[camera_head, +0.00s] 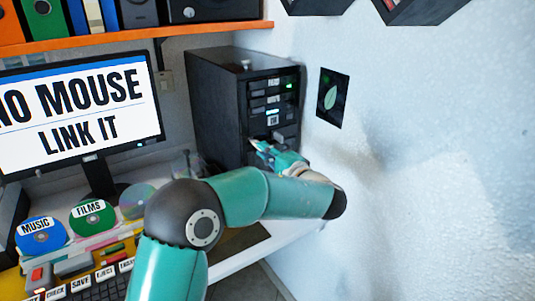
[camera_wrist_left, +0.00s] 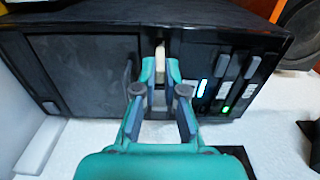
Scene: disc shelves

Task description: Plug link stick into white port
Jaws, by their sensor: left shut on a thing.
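My left gripper (camera_head: 262,147) reaches to the front of the dark computer tower (camera_head: 222,100), low on its right-hand face. In the left wrist view the gripper (camera_wrist_left: 161,72) has its teal fingertips close together at the tower front (camera_wrist_left: 80,75). A small pale piece (camera_wrist_left: 160,52), apparently the link stick, shows between and just beyond the fingertips. The fingers hide most of it, and I cannot tell whether it sits in a port. Which port is the white one is unclear; a white-lit slot (camera_wrist_left: 201,88) shows right of the fingers. My right gripper is out of view.
A green light (camera_head: 289,85) glows on the tower. The monitor (camera_head: 85,105) reads "NO MOUSE LINK IT". Labelled discs (camera_head: 92,218) and a keyboard (camera_head: 95,289) lie at lower left. The wall (camera_head: 430,150) stands close right of the tower; an orange shelf (camera_head: 130,42) hangs above.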

